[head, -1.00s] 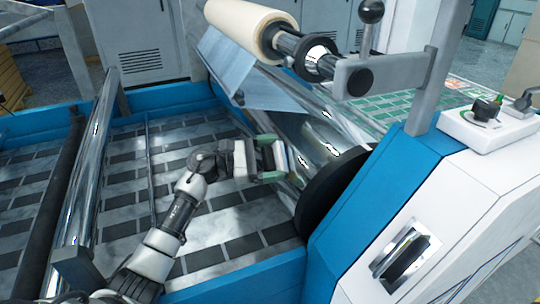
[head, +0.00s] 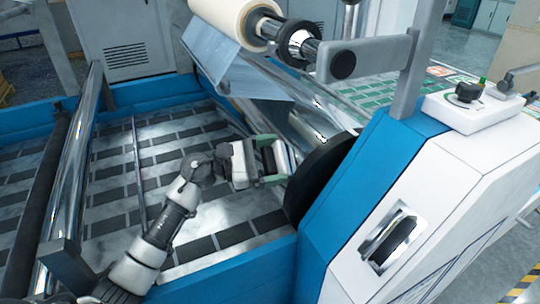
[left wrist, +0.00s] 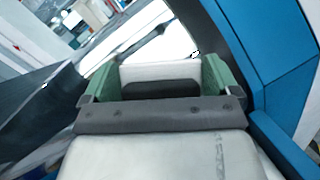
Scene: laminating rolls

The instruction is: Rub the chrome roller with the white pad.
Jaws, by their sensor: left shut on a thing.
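The chrome roller (head: 311,124) is a shiny cylinder slanting down to the right in the head view, ending at a large black disc. My left gripper (head: 273,162) has green fingers and is shut on the white pad (head: 283,157), at the roller's lower left side near the disc. The left wrist view shows the white pad (left wrist: 160,72) held between the green fingers (left wrist: 160,82). A bright surface lies beyond the pad there. I cannot tell whether the pad touches the roller. My right gripper is in neither view.
The black disc (head: 318,180) and the blue and white machine housing (head: 420,190) stand close on the right. A cream roll (head: 235,18) on a shaft hangs above, with a bluish sheet (head: 225,65) below it. Another chrome bar (head: 75,165) runs at the left.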

